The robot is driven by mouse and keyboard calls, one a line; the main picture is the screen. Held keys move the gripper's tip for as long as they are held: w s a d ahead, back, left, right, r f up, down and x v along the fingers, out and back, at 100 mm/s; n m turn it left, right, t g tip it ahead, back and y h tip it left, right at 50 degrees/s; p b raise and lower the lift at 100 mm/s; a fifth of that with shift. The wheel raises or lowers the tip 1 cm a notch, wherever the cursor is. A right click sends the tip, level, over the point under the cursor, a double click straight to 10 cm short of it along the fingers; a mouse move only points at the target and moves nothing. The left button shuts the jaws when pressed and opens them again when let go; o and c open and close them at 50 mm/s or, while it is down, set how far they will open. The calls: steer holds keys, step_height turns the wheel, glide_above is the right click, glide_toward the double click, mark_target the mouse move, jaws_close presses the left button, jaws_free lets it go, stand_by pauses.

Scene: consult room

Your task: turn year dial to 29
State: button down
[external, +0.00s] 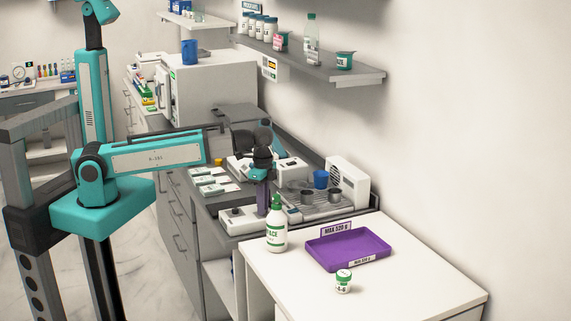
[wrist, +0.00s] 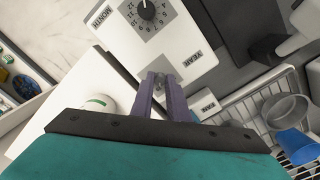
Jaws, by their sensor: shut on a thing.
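The white dial unit (external: 240,218) stands on the grey counter. In the wrist view its white face (wrist: 184,30) shows a black month dial (wrist: 146,11) with numbers around it. The YEAR label (wrist: 194,61) shows beside my fingertips. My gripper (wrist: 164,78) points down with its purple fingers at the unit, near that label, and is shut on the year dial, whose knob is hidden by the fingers. In the external view my gripper (external: 261,204) is upright over the unit. I cannot read the year dial's setting.
A purple tray (external: 347,246) and a small jar (external: 343,281) are on the white table. A wire rack with metal cups (external: 335,196) and a blue cup (external: 321,178) lies to the right.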

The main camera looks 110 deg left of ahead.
steer(key=shift+m, duration=0.4)
steer(key=c, duration=1.7)
jaws_free()
steer(key=shift+r, duration=0.15)
steer(key=shift+a+r+p, duration=0.15)
steer(key=shift+r+p, duration=1.25)
steer(key=shift+r, duration=2)
steer(key=shift+a+r+p, duration=0.1)
steer(key=shift+r+p, duration=1.3)
steer(key=shift+r, duration=2)
